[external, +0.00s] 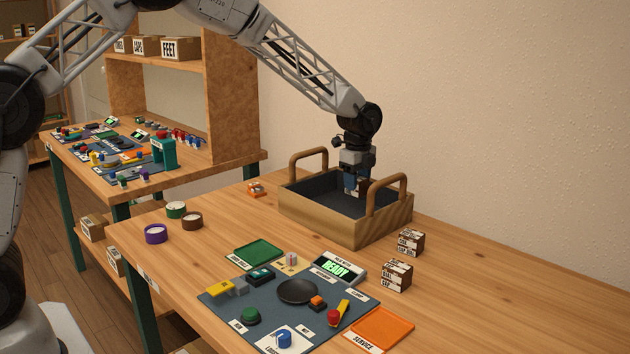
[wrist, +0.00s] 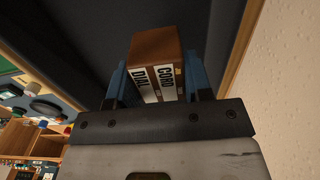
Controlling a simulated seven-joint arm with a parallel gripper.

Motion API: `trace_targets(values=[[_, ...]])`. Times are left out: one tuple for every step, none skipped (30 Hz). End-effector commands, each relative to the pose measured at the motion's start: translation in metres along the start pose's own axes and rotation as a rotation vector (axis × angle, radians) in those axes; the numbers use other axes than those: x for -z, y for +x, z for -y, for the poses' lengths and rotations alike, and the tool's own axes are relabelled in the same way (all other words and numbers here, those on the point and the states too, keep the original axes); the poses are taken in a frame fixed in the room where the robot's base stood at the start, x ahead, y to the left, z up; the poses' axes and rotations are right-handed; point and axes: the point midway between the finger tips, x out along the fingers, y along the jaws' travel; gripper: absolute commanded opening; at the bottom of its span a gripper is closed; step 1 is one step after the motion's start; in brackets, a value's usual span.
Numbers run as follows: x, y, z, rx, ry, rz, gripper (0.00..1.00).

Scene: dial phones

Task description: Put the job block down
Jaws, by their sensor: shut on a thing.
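My gripper (external: 353,188) is inside the wooden tray (external: 328,222), between its two handles, pointing down. In the wrist view my gripper (wrist: 162,85) has its blue fingers shut on the job block (wrist: 157,52), one on each side. The block is brown with white labels reading DIAL and CORD. In the external view the block is mostly hidden by the fingers and the tray. The tray has a dark lining, and I cannot tell whether the block touches its floor.
Two labelled blocks (external: 410,242) (external: 397,275) stand right of the tray. In front lies a blue work mat (external: 235,292) with a READY display (external: 337,268), a green tray (external: 259,252) and an orange tray (external: 383,327).

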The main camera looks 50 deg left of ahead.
Motion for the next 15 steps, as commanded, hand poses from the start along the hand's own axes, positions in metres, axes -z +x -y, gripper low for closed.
trace_targets(values=[[0.000, 0.005, 0.000, -0.002, 0.000, 0.000, 0.22], [0.000, 0.008, 0.000, -0.002, 0.000, 0.000, 0.22], [0.000, 0.012, 0.000, -0.002, 0.000, 0.000, 0.22], [0.000, 0.016, 0.000, -0.002, 0.000, 0.000, 0.22], [0.000, 0.020, 0.000, -0.002, 0.000, 0.000, 0.22], [0.000, 0.025, 0.000, -0.001, 0.000, 0.000, 0.22], [0.000, 0.029, 0.000, -0.002, 0.000, 0.000, 0.22], [0.000, 0.033, 0.000, -0.002, 0.000, 0.000, 0.22], [0.000, 0.037, 0.000, -0.003, 0.000, 0.000, 0.22], [0.000, 0.040, 0.000, -0.002, 0.000, 0.000, 0.22], [0.000, 0.042, 0.000, -0.002, 0.000, 0.000, 0.22], [0.000, 0.044, 0.000, -0.001, 0.000, 0.000, 0.22], [0.000, 0.045, 0.000, -0.001, 0.000, 0.000, 0.22], [0.000, 0.046, 0.000, 0.000, 0.000, 0.000, 0.22], [0.000, 0.046, 0.000, 0.000, 0.000, 0.000, 0.22]])
